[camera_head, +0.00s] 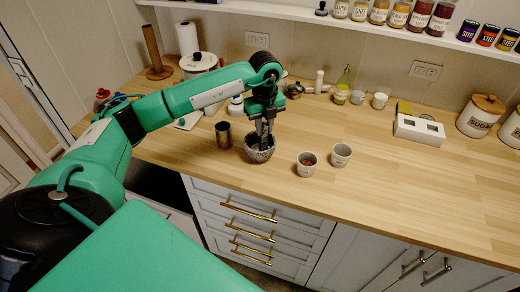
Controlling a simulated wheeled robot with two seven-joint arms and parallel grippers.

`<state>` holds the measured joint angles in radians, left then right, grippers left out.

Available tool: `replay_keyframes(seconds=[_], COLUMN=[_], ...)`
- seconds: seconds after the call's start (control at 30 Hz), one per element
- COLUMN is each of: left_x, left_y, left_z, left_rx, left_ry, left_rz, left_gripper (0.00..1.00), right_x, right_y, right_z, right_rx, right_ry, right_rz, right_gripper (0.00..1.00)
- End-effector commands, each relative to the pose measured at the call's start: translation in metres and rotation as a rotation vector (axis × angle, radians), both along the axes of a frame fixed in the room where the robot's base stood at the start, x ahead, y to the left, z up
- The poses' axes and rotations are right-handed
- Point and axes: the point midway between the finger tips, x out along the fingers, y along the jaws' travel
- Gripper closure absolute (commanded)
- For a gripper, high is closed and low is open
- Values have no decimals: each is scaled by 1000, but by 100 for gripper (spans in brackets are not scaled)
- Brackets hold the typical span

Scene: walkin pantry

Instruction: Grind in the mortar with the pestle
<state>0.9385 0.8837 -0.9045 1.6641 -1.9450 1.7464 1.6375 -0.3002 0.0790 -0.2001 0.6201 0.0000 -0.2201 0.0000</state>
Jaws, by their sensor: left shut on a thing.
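The mortar (258,156) is a grey speckled bowl standing near the front edge of the wooden counter. My left gripper (264,126) points down just above it and is shut on the pestle. The pestle is mostly hidden by the fingers and the bowl rim, and its lower end appears to be inside the mortar. I cannot tell whether it touches the bottom. My right gripper is out of the view.
A dark metal cup (223,135) stands left of the mortar. Two small cups, one with brownish contents (306,168) and one pale (341,156), stand to its right. A white box (419,131) stands further right. The counter's (420,185) right front is clear.

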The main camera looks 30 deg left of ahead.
Motion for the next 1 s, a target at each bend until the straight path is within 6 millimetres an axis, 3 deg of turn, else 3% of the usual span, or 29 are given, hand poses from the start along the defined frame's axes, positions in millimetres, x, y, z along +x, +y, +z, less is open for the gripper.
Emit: replay_keyframes(seconds=[0.5,1.0], left_x=[4,-7], left_y=[13,21], left_z=[-1,-1], left_rx=[2,2], left_ry=[1,3], left_rz=[1,0], left_gripper=[100,100], right_x=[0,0], right_y=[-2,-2], right_z=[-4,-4], right_rx=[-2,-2], right_ry=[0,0], right_rz=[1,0], right_gripper=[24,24])
